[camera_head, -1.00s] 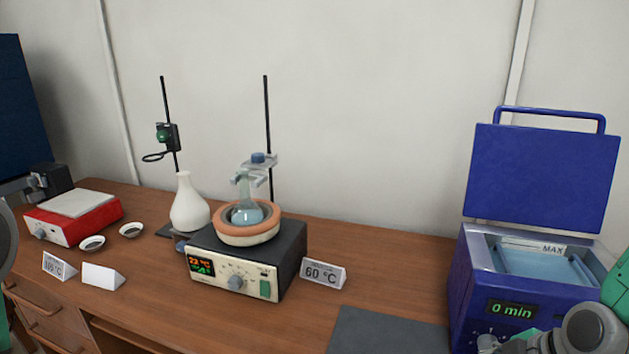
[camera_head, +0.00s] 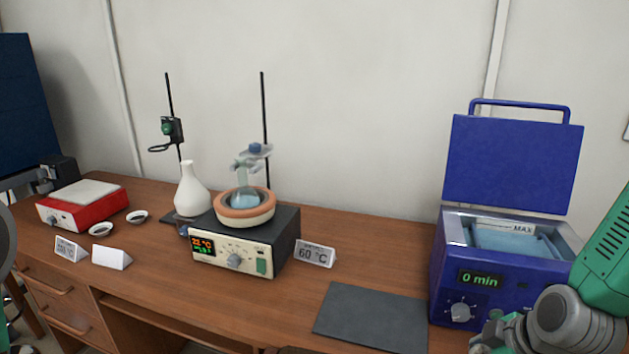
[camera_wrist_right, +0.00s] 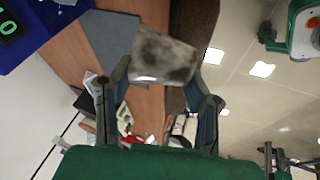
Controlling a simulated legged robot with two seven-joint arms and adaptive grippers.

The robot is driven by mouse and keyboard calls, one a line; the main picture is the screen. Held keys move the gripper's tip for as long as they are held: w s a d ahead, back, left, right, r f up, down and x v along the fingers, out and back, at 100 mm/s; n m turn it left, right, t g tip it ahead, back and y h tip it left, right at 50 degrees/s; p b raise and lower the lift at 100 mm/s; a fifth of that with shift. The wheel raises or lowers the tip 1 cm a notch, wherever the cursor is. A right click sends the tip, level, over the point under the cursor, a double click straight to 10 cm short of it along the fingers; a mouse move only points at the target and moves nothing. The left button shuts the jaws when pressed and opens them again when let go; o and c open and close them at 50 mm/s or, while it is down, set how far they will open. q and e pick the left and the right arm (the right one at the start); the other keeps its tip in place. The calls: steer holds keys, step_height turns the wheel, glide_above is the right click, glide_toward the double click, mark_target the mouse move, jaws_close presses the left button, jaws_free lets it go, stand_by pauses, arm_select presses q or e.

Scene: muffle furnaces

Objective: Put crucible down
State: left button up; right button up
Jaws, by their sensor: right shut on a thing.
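The crucible (camera_wrist_right: 163,57), a whitish-grey cup with dark stains, sits between the fingers of my right gripper (camera_wrist_right: 165,82) in the right wrist view. The gripper is shut on it. In the head view my right wrist shows at the lower right, in front of the blue bath, and the crucible cannot be made out there. A dark grey mat (camera_head: 373,318) lies flat and bare on the wooden table, left of my right arm. My left gripper is not in view.
The blue water bath (camera_head: 490,270) with raised lid stands right of the mat. A heating unit (camera_head: 246,245) with a flask, a 60 °C sign (camera_head: 314,254), a white flask (camera_head: 190,190), two small dishes and a red device (camera_head: 85,206) stand to the left.

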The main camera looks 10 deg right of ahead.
steer(key=w+a+r+m+h, duration=0.2)
steer(key=w+a+m+h, duration=0.1)
steer(key=w+a+m, duration=0.25)
steer(key=s+a+f+m+g+h, duration=0.15)
steer(key=s+a+m, duration=0.3)
steer(key=a, duration=0.45)
step_height(320, 180, down, 7)
steer(key=b, duration=0.8)
steer(key=shift+w+d+f+m, duration=0.2)
steer(key=shift+w+d+m, duration=0.05)
steer(key=shift+w+m, duration=0.15)
